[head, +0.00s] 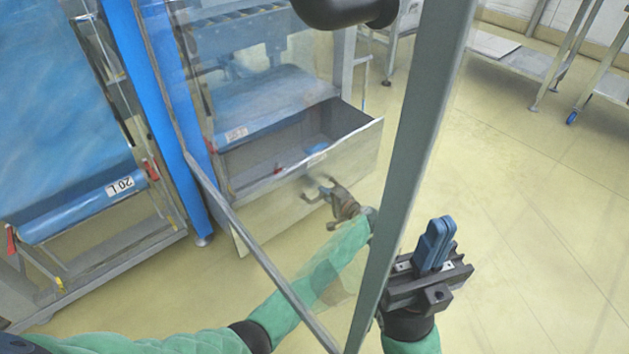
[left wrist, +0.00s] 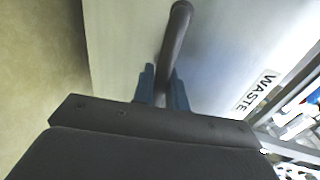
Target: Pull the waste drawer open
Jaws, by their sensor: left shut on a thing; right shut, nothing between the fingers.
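The waste drawer (head: 355,150) stands out from the machine frame, with its open top and inside showing in the head view through a clear panel. Its front also fills much of the left wrist view (left wrist: 120,40), with a "WASTE" label (left wrist: 257,90) on it. My left gripper (head: 325,192) is at the drawer front. In the left wrist view its blue fingers (left wrist: 163,88) sit on either side of the dark bar handle (left wrist: 177,40), shut on it. My right gripper (head: 437,240) is shut and empty, held up to the right, away from the drawer.
A grey post (head: 425,120) rises between my right gripper and the drawer. A blue "20 L" roll (head: 75,205) sits in the frame at left, beside a blue upright (head: 165,110). Steel tables stand at the back right. The yellow floor (head: 520,220) at right is clear.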

